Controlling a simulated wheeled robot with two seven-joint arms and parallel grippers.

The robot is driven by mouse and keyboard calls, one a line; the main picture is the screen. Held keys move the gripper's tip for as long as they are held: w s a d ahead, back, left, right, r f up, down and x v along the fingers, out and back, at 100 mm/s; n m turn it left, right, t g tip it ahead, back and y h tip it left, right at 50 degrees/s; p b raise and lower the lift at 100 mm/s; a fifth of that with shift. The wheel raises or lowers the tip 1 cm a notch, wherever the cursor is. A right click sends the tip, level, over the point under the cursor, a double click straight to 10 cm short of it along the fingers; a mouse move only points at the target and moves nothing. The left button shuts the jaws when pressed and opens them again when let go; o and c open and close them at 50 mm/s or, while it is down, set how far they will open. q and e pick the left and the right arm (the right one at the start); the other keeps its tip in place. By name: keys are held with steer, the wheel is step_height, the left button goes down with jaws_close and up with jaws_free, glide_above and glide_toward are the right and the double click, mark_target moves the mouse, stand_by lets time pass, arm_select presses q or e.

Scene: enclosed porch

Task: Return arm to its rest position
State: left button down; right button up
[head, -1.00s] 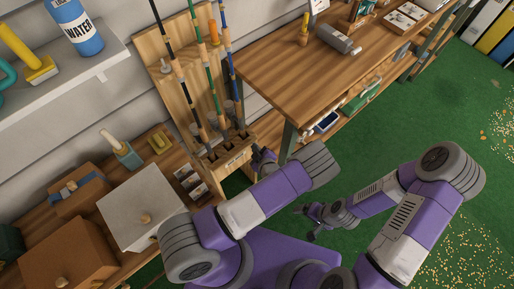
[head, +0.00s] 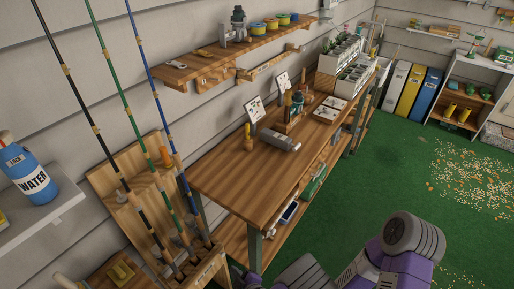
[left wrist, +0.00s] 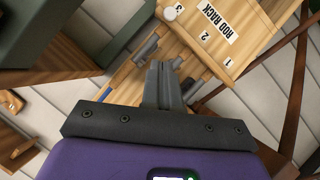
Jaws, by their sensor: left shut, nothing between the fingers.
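My left gripper (head: 243,279) shows only partly at the bottom edge of the head view, just right of the wooden rod rack (head: 126,208). In the left wrist view my left gripper's fingers (left wrist: 163,72) are together, with nothing between them. The rack, labelled "ROD RACK" (left wrist: 228,36) with numbers, is close beyond the fingertips in that view. It holds a black rod (head: 99,135), a green rod (head: 124,95) and a blue rod (head: 148,75), all standing upright. My right gripper is out of view; purple and grey arm parts show at the bottom right.
A wooden workbench (head: 225,185) stands right of the rack, with a grey cylinder (head: 283,140) lying on it. A shelf (head: 190,72) hangs above. Green floor (head: 395,165) is open on the right, with scattered grains (head: 480,178).

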arm_select(q)
steer(key=s+a+f+n+g+h, duration=0.25)
steer(key=s+n+g, duration=0.55)
steer(key=n, duration=0.4)
steer(key=s+a+f+n+g+h, duration=0.1)
steer(key=s+f+n+g, duration=0.3)
steer(key=s+n, duration=0.75)
steer(key=d+r+n+g+h, duration=0.2)
steer(key=d+n+h, duration=0.35)
steer(key=n, duration=0.95)
steer(key=w+r+n+t+h, duration=0.1)
steer(key=w+n+t+h, duration=0.2)
steer(key=n, duration=1.7)
steer(key=w+a+t, duration=0.1)
steer(key=w+t, duration=0.1)
steer(key=w, duration=0.1)
steer(key=shift+w+r+h, duration=0.3)
steer(key=shift+w+r, duration=0.05)
steer(key=shift+w, duration=0.05)
